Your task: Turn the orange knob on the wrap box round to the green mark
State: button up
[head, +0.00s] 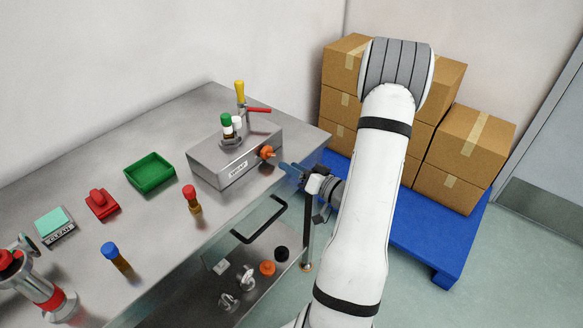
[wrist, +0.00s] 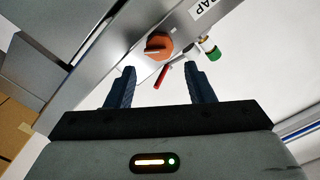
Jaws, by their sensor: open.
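The wrap box (head: 210,165) is a grey metal box on the bench, with a white WRAP label on its front. The orange knob (head: 267,152) sticks out near the right end of that front. In the wrist view the knob (wrist: 158,44) has a pale pointer line and lies ahead of the fingertips, roughly centred between them. My gripper (head: 287,168) is just right of and in front of the knob, apart from it. Its two blue fingers (wrist: 158,68) are spread with nothing between them. I cannot make out the green mark on the box in either view.
Cartons (head: 465,140) on a blue pallet (head: 440,235) stand right.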

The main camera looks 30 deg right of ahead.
aim_at(271, 155)
jog(key=shift+o, duration=0.8)
jog(key=shift+f+b, duration=0.15)
jog(key=shift+b, duration=0.25)
jog(key=shift+o, duration=0.2)
jog(key=shift+d+f+n+b, duration=0.1)
jog(key=shift+f+n+b, duration=0.1)
jog(key=shift+n+b, duration=0.7)
jog(key=w+a+n+b, duration=0.1)
jog(key=w+n+b, duration=0.1)
jog(key=w+a+n+b, duration=0.1)
jog(key=w+n+b, duration=0.1)
jog(key=n, duration=0.1)
jog(key=w+r+n+b, duration=0.1)
jog(key=w+n+b, duration=0.1)
jog(key=w+n, duration=0.1)
jog(key=shift+a, duration=0.4)
jog(key=shift+c, duration=0.5)
jog(key=c, duration=0.9)
